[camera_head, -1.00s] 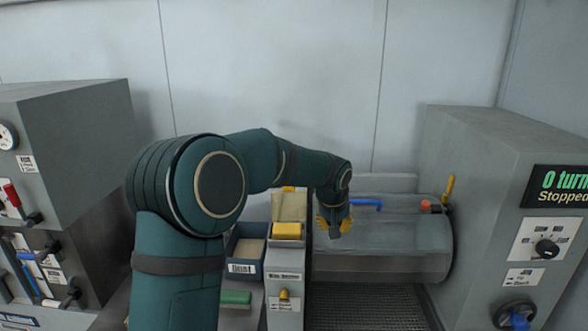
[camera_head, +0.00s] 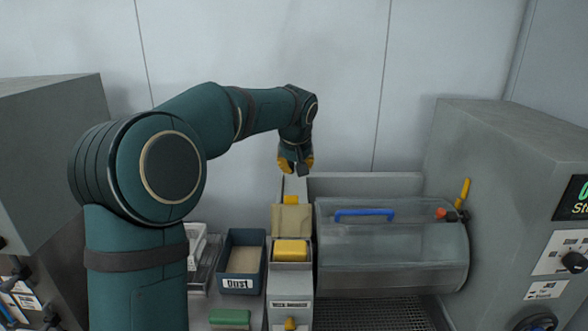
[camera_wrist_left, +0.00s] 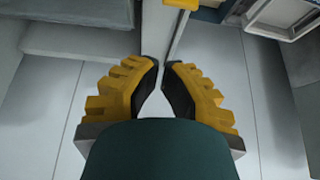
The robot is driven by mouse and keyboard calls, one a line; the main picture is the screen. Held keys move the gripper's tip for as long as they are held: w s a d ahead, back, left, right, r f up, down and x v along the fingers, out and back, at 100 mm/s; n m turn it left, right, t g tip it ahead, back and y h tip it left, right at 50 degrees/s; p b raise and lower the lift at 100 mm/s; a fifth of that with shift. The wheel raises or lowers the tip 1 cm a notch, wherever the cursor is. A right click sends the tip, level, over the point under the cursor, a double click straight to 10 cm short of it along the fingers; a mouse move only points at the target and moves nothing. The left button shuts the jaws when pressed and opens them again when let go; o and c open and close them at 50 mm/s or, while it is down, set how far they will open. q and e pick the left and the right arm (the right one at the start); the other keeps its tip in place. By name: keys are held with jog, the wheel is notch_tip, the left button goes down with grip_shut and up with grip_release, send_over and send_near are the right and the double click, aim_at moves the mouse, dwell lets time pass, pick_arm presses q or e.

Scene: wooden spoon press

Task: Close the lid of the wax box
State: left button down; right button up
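The wax box (camera_head: 292,265) is a narrow grey box between a blue dust bin and a clear drum. A yellow block of wax (camera_head: 291,247) shows in its open top. Its lid (camera_head: 290,219) stands raised at the back, tan inside, with a yellow tab (camera_head: 291,200) on its upper edge. My left gripper (camera_head: 296,168) hangs above and behind the lid, apart from it. In the left wrist view its yellow fingers (camera_wrist_left: 161,66) nearly meet at the tips, with a thin gap and nothing held. My right gripper is not in view.
The clear drum (camera_head: 390,255) with a blue handle (camera_head: 366,213) stands close on the right. The dust bin (camera_head: 241,262) and a green block (camera_head: 229,318) are on the left. A grey machine (camera_head: 490,200) stands far right. The wall is behind.

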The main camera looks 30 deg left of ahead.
aim_at(291, 216)
pick_arm(q)
notch_tip(291, 216, down, 6)
jog(key=shift+f, duration=0.2)
dwell(0.5)
dwell(0.3)
